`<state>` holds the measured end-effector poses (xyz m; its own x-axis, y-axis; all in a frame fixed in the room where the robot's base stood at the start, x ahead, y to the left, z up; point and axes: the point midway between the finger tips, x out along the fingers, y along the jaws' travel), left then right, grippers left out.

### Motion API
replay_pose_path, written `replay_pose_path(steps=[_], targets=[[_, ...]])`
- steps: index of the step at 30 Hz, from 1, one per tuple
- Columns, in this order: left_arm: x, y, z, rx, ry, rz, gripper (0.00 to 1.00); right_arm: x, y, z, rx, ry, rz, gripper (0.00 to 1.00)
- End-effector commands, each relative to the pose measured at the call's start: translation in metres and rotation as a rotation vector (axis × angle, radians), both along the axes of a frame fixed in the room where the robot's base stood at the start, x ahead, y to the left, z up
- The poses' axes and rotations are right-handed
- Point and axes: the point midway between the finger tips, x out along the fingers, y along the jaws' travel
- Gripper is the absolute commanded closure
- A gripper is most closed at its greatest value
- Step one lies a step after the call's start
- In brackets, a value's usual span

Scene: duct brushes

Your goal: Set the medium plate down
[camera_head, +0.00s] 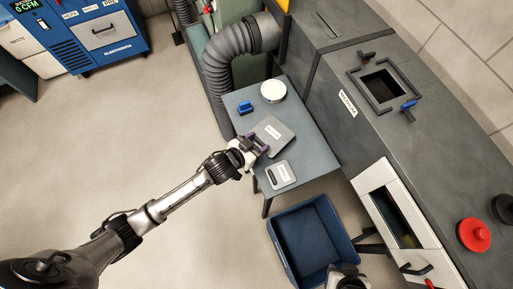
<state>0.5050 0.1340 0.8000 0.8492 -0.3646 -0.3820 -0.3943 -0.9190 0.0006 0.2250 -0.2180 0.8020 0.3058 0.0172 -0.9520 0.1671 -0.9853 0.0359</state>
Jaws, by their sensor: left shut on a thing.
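A grey square plate with a white label (274,130), which I take for the medium plate, is over the small blue-grey table (308,134). My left gripper (260,144) has its purple fingers shut on the plate's near left edge. I cannot tell whether the plate touches the tabletop or is held just above it. A smaller grey plate with a white label (285,171) lies on the near part of the table, close to the held plate. Part of what seems to be my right gripper (346,279) shows at the bottom edge; its fingers cannot be made out.
A blue clamp-like object (245,107) and a round white-topped thing (273,90) stand at the table's far end. A blue bin (279,250) is below the near end. A grey duct (455,165) with a square opening (383,86) runs along the right.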

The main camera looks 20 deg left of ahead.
Motion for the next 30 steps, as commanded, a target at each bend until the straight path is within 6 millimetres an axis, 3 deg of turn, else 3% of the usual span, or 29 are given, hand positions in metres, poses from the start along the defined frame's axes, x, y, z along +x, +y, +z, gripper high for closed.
replay_pose_path(steps=[5,13,26,27,30], targets=[[0.001,0.001,-0.006,0.0,0.0,0.0,0.77,0.0,0.002,-0.003,0.005,0.0,-0.004,0.63],[0.0,0.001,-0.039,0.0,0.0,-0.001,0.77,0.0,0.002,-0.017,0.007,0.0,-0.005,0.63],[0.0,0.001,-0.044,-0.001,-0.001,-0.001,0.77,0.0,0.0,-0.017,0.002,0.0,-0.002,0.63],[0.0,0.001,-0.044,0.001,0.001,-0.001,0.4,0.0,0.0,-0.017,0.0,0.0,-0.001,0.63],[0.0,0.001,-0.044,0.001,0.001,-0.001,0.31,0.0,-0.001,-0.017,-0.003,0.001,0.001,0.63]])
